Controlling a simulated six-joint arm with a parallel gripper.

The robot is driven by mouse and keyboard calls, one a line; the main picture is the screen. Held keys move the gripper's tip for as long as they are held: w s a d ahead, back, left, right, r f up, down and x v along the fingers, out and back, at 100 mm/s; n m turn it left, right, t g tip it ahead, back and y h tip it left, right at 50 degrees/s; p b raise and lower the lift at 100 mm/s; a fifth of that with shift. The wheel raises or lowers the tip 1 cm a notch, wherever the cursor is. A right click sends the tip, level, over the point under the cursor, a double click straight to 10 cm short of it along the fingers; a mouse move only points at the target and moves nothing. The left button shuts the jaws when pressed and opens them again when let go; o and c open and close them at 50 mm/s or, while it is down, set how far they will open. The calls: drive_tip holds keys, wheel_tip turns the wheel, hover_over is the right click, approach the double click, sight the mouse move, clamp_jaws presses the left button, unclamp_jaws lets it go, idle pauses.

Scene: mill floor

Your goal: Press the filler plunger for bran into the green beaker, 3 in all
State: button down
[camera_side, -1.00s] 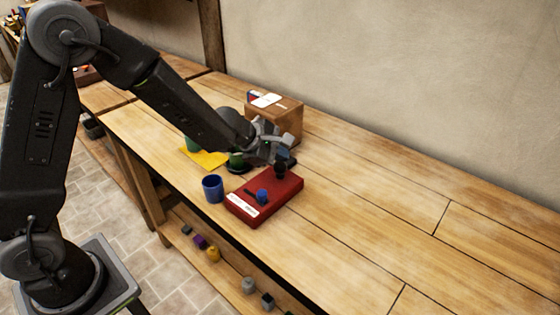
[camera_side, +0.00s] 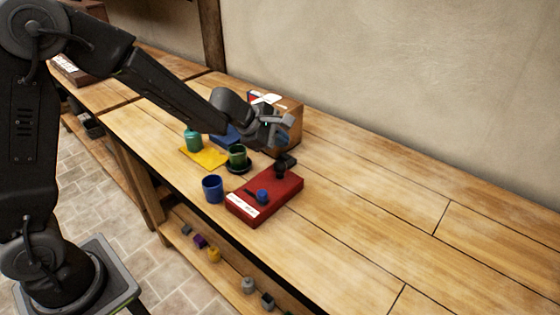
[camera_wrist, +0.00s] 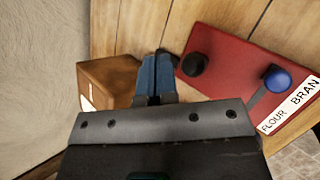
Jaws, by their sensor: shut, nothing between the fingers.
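The red filler box (camera_side: 270,205) lies on the bench with a black plunger (camera_side: 280,171) at its far end and a blue plunger (camera_side: 262,196) nearer its front. In the wrist view, its white label (camera_wrist: 291,104) reads FLOUR and BRAN; the black plunger (camera_wrist: 195,63) and blue plunger (camera_wrist: 277,80) both show. The green beaker (camera_side: 237,157) stands upright on a dark round base, left of the box; its contents are not clear. My gripper (camera_side: 284,146) is shut and empty, above and behind the black plunger, apart from it. Its closed fingers (camera_wrist: 157,75) show in the wrist view.
A blue cup (camera_side: 212,189) stands left of the red box. A teal jar (camera_side: 193,141) stands on a yellow mat (camera_side: 208,158). A wooden box (camera_side: 290,122) stands close behind my gripper. The bench to the right is clear.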

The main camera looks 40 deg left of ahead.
drive_tip(key=shift+r, duration=1)
drive_tip(key=shift+r, duration=0.15)
drive_tip(key=s+d+r+m+h, duration=0.2)
drive_tip(key=s+d+r+m, duration=0.2)
drive_tip(key=s+r+m, duration=0.7)
drive_tip(key=s+a+f+m+g+y, duration=0.1)
drive_tip(key=s+a+m+y, duration=0.2)
drive_tip(key=s, duration=0.6)
drive_tip(key=s+a+f+m+g+y, duration=0.1)
drive_tip(key=s+a+m+y, duration=0.1)
drive_tip(key=s+m, duration=0.6)
drive_tip(key=shift+s+a+f+g+y, duration=0.15)
drive_tip(key=shift+s+a+g+y, duration=0.35)
drive_tip(key=shift+s, duration=0.4)
drive_tip(key=shift+a, duration=0.1)
